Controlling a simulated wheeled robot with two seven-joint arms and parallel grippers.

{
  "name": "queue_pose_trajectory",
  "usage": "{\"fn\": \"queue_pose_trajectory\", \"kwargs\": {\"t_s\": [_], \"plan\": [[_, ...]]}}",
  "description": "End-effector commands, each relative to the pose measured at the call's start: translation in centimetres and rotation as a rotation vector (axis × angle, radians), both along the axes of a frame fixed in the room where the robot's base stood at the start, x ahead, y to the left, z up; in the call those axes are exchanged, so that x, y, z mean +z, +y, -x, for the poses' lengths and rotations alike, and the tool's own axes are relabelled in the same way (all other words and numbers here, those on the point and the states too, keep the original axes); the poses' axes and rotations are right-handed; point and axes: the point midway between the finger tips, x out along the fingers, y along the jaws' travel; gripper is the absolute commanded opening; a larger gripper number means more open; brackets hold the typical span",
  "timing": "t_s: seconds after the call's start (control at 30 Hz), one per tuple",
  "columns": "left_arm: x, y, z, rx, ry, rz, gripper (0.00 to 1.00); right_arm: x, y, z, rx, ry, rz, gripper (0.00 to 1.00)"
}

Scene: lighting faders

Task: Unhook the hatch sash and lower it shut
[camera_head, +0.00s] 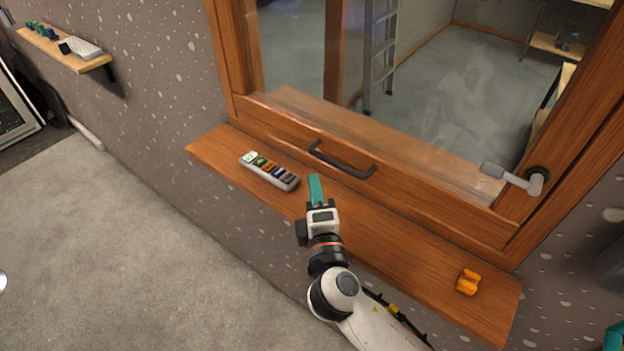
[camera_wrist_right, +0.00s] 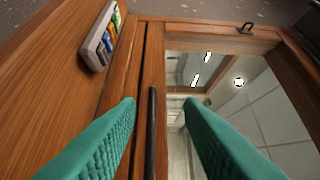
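The wooden hatch sash (camera_head: 415,184) is glazed, with its bottom rail low over the sill shelf. A black bar handle (camera_head: 341,162) is fixed on that rail. A grey lever with a black round mount (camera_head: 515,178) is at the right side of the frame. My right gripper (camera_head: 316,188) has teal fingers and is just in front of the handle, lower left of it. In the right wrist view its fingers (camera_wrist_right: 160,105) are open, with the black handle (camera_wrist_right: 151,135) showing between them; I see no contact. A small black hook-like part (camera_wrist_right: 247,28) sits on the frame.
A grey remote-like box with coloured buttons (camera_head: 269,170) lies on the sill shelf (camera_head: 400,255), left of my right gripper. An orange block (camera_head: 468,281) is at the shelf's right end. A small wall shelf (camera_head: 62,49) with items is at upper left. The floor (camera_head: 110,240) is clear.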

Motion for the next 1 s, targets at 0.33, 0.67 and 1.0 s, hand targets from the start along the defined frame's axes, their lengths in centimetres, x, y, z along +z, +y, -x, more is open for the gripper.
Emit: {"fn": "queue_pose_trajectory", "kwargs": {"t_s": [0.33,0.67,1.0], "plan": [[-2.4,0.0,0.0,0.000,0.000,0.000,0.45,-0.5,-1.0,6.5,0.000,0.001,0.000,0.34],[-2.6,0.0,0.0,0.000,0.000,0.000,0.45,-0.2,-1.2,7.6,-0.001,0.000,0.000,0.34],[-2.6,0.0,0.0,0.000,-0.001,0.000,0.45,-0.2,-1.2,7.6,-0.001,0.000,0.000,0.34]]}}
